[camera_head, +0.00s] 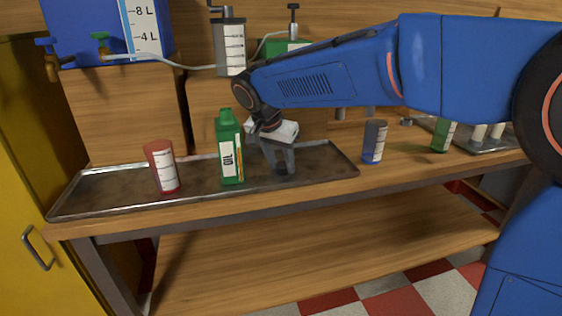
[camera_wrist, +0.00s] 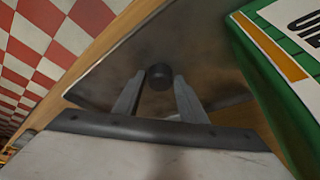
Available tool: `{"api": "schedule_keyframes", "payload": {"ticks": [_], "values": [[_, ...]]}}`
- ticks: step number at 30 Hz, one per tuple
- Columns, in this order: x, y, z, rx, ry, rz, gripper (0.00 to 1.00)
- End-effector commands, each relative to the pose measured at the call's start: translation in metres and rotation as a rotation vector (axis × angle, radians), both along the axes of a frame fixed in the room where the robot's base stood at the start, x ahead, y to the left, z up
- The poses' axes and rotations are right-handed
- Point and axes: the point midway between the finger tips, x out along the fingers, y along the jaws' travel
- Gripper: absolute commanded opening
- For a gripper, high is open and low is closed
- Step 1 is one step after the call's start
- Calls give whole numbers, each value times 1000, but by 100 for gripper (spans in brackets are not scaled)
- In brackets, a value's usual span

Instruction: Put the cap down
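The cap (camera_wrist: 159,76) is a small dark round piece between my two fingertips in the wrist view. Both fingers appear to touch its sides. In the head view my gripper (camera_head: 281,169) points down over the right part of the metal tray (camera_head: 205,198), just right of the green oil bottle (camera_head: 231,150). The cap (camera_head: 281,169) shows there as a dark spot low between the fingers. It is close to the tray floor; I cannot tell whether it touches. The oil bottle stands upright with a green top and also shows in the wrist view (camera_wrist: 262,75).
Another tray (camera_head: 490,146) with a green bottle (camera_head: 443,135) nearby is farther right. Wooden boxes (camera_head: 125,115) rise behind. The tray's front right is clear.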

Motion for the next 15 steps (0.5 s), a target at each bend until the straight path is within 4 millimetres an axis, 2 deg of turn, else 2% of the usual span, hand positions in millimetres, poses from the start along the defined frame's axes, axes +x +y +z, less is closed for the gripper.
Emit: {"api": "schedule_keyframes", "payload": {"ticks": [10, 15], "values": [[0, 0, 1, 0, 0, 0, 48], [-3, 2, 13, 1, -2, 1, 48]]}}
